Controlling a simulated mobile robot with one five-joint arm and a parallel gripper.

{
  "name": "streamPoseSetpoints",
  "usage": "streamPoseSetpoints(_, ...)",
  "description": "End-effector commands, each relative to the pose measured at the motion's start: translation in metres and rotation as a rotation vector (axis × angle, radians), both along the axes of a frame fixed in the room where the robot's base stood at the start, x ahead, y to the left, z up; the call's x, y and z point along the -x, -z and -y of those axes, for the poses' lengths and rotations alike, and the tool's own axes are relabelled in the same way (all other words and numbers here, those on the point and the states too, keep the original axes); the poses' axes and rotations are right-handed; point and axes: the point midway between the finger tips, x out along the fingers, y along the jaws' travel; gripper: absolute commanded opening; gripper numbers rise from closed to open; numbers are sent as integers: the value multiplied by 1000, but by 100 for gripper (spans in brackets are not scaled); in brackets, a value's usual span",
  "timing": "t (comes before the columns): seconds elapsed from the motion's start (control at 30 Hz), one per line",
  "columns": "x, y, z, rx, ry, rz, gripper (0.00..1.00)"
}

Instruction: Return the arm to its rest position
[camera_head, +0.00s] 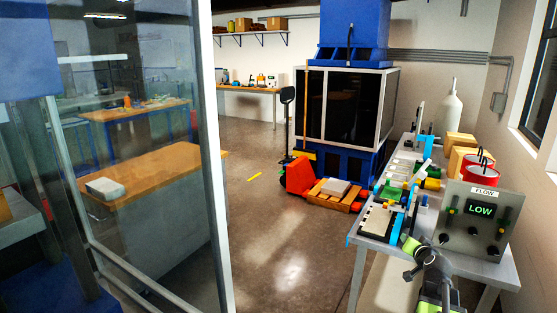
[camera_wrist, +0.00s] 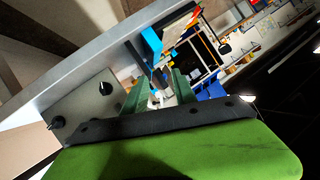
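My arm reaches in at the lower right of the head view, and my gripper (camera_head: 410,246) is beside the near end of the grey bench (camera_head: 505,262), left of the flow panel. In the wrist view my gripper (camera_wrist: 157,92) has its two green fingers apart, with a gap between them. I see no object held in the gap. Parts of the bench and its items show beyond the fingertips. How far the fingers are from the bench top is hard to tell.
The flow panel (camera_head: 478,225) reads LOW; its knobs also show in the wrist view (camera_wrist: 90,105). A white tray (camera_head: 377,220), red cans and cardboard boxes (camera_head: 461,142) crowd the bench. An orange pallet jack (camera_head: 299,176) stands by the blue machine. The middle floor (camera_head: 265,235) is clear.

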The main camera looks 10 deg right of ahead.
Motion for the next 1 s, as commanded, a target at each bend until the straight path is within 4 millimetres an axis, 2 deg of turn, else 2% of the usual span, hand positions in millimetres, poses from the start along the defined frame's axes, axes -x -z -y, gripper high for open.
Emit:
streamPoseSetpoints(0.03,-23,-7,-43,8,-66,-7,33)
streamPoseSetpoints(0.07,-34,-7,-68,15,-104,-18,33)
streamPoseSetpoints(0.1,-47,-6,-101,23,-157,-37,33)
streamPoseSetpoints(0.17,-61,-1,-152,34,-243,-76,33)
streamPoseSetpoints(0.2,-68,3,-187,40,-303,-109,33)
streamPoseSetpoints(0.27,-72,11,-240,47,-394,-166,33)
streamPoseSetpoints(0.3,-72,18,-274,54,-454,-212,33)
streamPoseSetpoints(0.37,-66,30,-324,63,-542,-290,33)
streamPoseSetpoints(0.4,-58,39,-356,71,-602,-351,33)
streamPoseSetpoints(0.47,-40,53,-399,84,-682,-456,33)
streamPoseSetpoints(0.5,-23,63,-423,95,-730,-537,33)
streamPoseSetpoints(0.53,-9,72,-439,103,-760,-604,33)
streamPoseSetpoints(0.6,30,90,-459,120,-801,-782,33)
streamPoseSetpoints(0.63,48,98,-457,122,-798,-862,33)
streamPoseSetpoints(0.7,80,109,-439,111,-758,-1014,33)
streamPoseSetpoints(0.8,113,115,-424,87,-706,-1164,33)
streamPoseSetpoints(0.9,128,115,-419,59,-678,-1232,33)
streamPoseSetpoints(1.0,130,115,-419,47,-667,-1239,33)
